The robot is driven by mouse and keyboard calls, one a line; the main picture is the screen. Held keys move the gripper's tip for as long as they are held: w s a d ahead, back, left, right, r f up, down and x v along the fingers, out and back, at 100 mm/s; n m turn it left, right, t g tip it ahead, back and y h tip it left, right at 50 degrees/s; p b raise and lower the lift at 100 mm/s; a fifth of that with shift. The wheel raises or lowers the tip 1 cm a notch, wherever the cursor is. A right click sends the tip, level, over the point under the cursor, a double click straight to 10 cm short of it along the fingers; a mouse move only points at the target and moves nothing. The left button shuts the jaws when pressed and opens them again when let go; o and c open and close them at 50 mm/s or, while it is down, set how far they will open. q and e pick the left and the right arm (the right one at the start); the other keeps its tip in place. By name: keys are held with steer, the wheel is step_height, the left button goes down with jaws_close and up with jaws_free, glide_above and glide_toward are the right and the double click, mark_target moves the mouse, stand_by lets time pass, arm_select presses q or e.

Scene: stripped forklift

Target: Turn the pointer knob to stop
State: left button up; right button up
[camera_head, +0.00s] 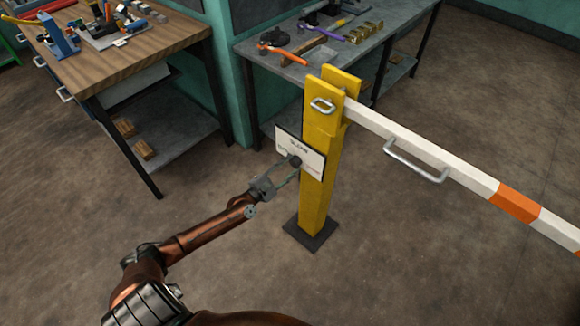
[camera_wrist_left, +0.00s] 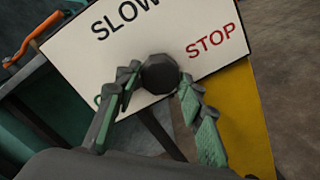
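The dark, faceted pointer knob (camera_head: 295,161) sits on a white sign plate (camera_head: 312,162) on the yellow barrier post. In the left wrist view the knob (camera_wrist_left: 160,73) is seen nearly end-on, with black "SLOW" above it and red "STOP" to its right on the plate (camera_wrist_left: 85,60). A green letter at lower left is mostly hidden by a finger. Which way the knob points cannot be told. My left gripper (camera_head: 281,176) is at the knob, its fingers (camera_wrist_left: 160,84) apart with one tip on each side of it; firm contact is not clear. My right gripper is out of view.
The yellow post (camera_head: 322,170) stands on a dark base plate, with a white and orange barrier arm (camera_head: 430,155) reaching right. A metal workbench (camera_head: 300,70) with tools is behind, and a wooden-topped bench (camera_head: 130,60) at left. The floor in front is clear.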

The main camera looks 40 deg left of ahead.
arm_select(q)
steer(key=c, duration=0.7)
